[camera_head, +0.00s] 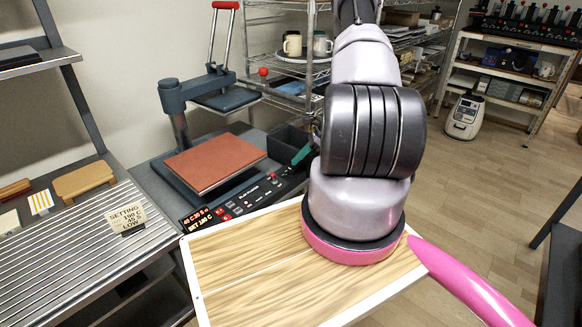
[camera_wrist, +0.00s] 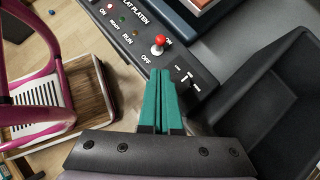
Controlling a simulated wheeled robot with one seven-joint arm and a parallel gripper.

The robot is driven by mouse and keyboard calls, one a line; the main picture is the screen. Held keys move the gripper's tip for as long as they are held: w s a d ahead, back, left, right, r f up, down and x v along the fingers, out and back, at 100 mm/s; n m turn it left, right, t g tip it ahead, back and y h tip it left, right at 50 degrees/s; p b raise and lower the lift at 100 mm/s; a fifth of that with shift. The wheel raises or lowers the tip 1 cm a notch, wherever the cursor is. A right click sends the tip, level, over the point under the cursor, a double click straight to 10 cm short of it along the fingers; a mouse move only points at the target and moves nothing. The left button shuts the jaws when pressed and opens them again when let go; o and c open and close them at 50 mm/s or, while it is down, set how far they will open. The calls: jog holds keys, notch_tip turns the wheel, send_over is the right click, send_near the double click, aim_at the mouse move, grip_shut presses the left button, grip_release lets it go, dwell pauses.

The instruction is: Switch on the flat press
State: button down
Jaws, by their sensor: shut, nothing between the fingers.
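The flat press (camera_head: 178,112) stands on a bench in the head view, its upper arm raised off a reddish-brown pad (camera_head: 215,162). Its control panel (camera_head: 245,198) faces the front and carries a lit red display. In the wrist view the panel reads "FLAT PLATEN". A toggle switch with a red ball tip (camera_wrist: 159,40) stands on it between the labels "OFF" and "ON"; I cannot tell which way it leans. My gripper (camera_wrist: 164,75) has teal fingers, shut and empty, with the tips just short of the switch. My arm hides part of the panel's right end in the head view.
A dark open bin (camera_wrist: 270,115) stands close to the right of my fingers in the wrist view. A slatted rack (camera_head: 85,240) with a small setting sign (camera_head: 128,218) is left of the press. Wire shelves with mugs (camera_head: 292,44) stand behind. Open floor lies right.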

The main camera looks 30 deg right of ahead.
jog(key=d+r, duration=0.4)
jog(key=r, duration=0.2)
jog(key=shift+s, duration=0.3)
jog(key=s+a+r+n+h, duration=0.1)
jog(key=a+r+n, duration=0.25)
jog(key=r, duration=0.65)
jog(key=a+r+n+h, duration=0.1)
jog(key=a+r+n, duration=0.3)
jog(key=r, duration=0.5)
jog(key=s+a+r+n, duration=0.15)
jog(key=a+r, duration=0.35)
jog(key=r, duration=0.5)
jog(key=s+a+r+n+t+h, duration=0.1)
jog(key=s+a+r+n+t, duration=0.1)
jog(key=s+a+r+n, duration=0.3)
jog(key=s+a+r+n+t+h, duration=0.2)
jog(key=s+a+r+n, duration=0.3)
jog(key=s+r, duration=0.6)
jog(key=s, duration=0.3)
jog(key=shift+r+h, duration=0.15)
jog(key=shift+h, duration=0.15)
